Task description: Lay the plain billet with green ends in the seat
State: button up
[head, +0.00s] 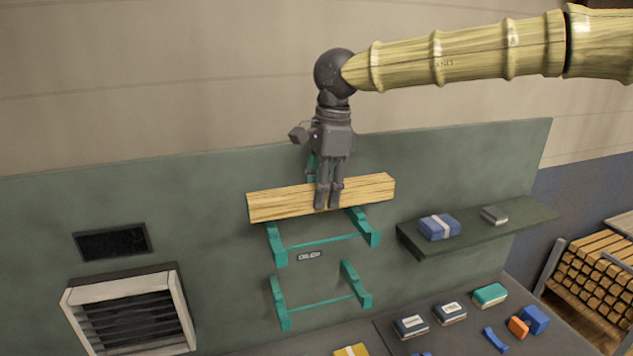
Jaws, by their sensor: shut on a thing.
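My gripper (327,204) points down from above and is shut on a plain wooden billet (285,201), near the middle of its length. The billet lies crosswise and about level, its right end slightly higher in the picture. I cannot make out green on its ends. Just under it is the upper teal seat (322,241), two arms joined by a thin bar on the grey-green panel. The billet hides the tops of the seat arms, so I cannot tell if it touches them. A second teal seat (318,301) is below and is empty.
A dark shelf (520,217) at right bears a blue box (439,227) and a grey box (494,215). A bench below holds several small boxes and blocks. A vented unit (130,311) is at lower left. Stacked wood (600,265) is at far right.

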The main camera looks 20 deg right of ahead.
aim_at(326, 209)
jog(key=shift+s+f, duration=0.15)
jog(key=shift+s, duration=0.4)
jog(key=shift+s+f, duration=0.15)
jog(key=shift+s, duration=0.35)
jog(key=shift+w+f, duration=0.1)
jog(key=shift+f, duration=0.3)
jog(key=shift+w+f, duration=0.85)
jog(key=shift+f, duration=0.45)
jog(key=shift+s+f, duration=0.5)
jog(key=shift+s, duration=0.1)
jog(key=shift+w+f, duration=0.1)
jog(key=shift+f, duration=0.25)
jog(key=o, duration=1.4)
jog(key=shift+w+f, duration=0.1)
